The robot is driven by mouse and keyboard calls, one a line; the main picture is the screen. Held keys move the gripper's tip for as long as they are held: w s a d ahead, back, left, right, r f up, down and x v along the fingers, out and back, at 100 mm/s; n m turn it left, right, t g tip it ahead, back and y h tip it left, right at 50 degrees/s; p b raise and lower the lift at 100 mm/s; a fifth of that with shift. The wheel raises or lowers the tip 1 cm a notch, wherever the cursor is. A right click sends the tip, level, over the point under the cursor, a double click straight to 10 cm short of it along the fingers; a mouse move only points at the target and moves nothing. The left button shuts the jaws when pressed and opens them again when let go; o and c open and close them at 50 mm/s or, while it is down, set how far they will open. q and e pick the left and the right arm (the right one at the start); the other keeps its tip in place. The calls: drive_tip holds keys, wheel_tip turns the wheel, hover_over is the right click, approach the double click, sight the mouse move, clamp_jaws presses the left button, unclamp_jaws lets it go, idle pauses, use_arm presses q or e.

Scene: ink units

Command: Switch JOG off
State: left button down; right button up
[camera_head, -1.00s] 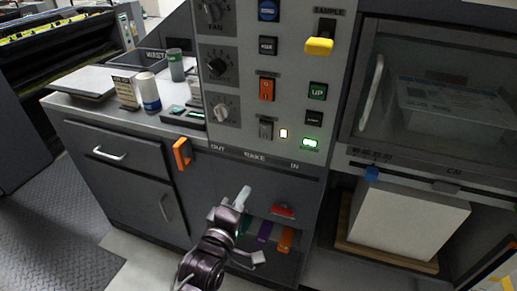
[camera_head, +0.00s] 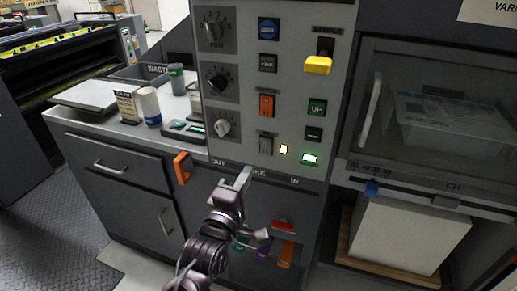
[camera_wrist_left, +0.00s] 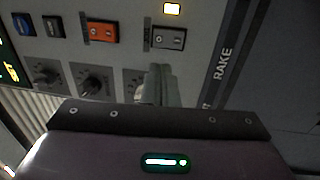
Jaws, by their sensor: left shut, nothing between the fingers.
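A grey rocker switch (camera_head: 266,143) sits low on the control panel, beside a small lit yellow lamp (camera_head: 283,149). I cannot read a JOG label on any control. The switch also shows in the left wrist view (camera_wrist_left: 168,38), with the lit lamp (camera_wrist_left: 172,9) beside it. My left gripper (camera_head: 244,178) is shut and empty, below the switch and in front of the panel's lower edge, covering part of the RAKE label. In the left wrist view its fingertips (camera_wrist_left: 158,72) point at the panel just below the switch, apparently apart from it. My right gripper is not in view.
An orange rocker (camera_head: 267,105) is above the grey one. Dark knobs (camera_head: 217,77) are to the left, a green UP button (camera_head: 317,107) and a lit green button (camera_head: 310,158) to the right. A yellow lever (camera_head: 318,65) and an orange handle (camera_head: 182,168) stick out.

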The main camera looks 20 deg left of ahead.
sight(263, 143)
use_arm(q)
drive_tip(key=w, duration=0.2)
drive_tip(key=w+p, duration=0.1)
drive_tip(key=w, duration=0.2)
drive_tip(key=w+r, duration=0.1)
drive_tip(key=w, duration=0.1)
drive_tip(key=shift+w+d, duration=0.15)
drive_tip(key=shift+w, duration=0.15)
drive_tip(key=shift+w+p, duration=0.35)
drive_tip(key=shift+w, duration=0.3)
drive_tip(key=r+p, duration=0.1)
drive_tip(key=p, duration=0.1)
drive_tip(key=shift+w+g+p, duration=0.2)
drive_tip(key=shift+g+p, duration=0.1)
drive_tip(key=shift+s+f+b, duration=0.15)
drive_tip(key=shift+f+b, duration=0.15)
drive_tip(key=shift+b, duration=0.15)
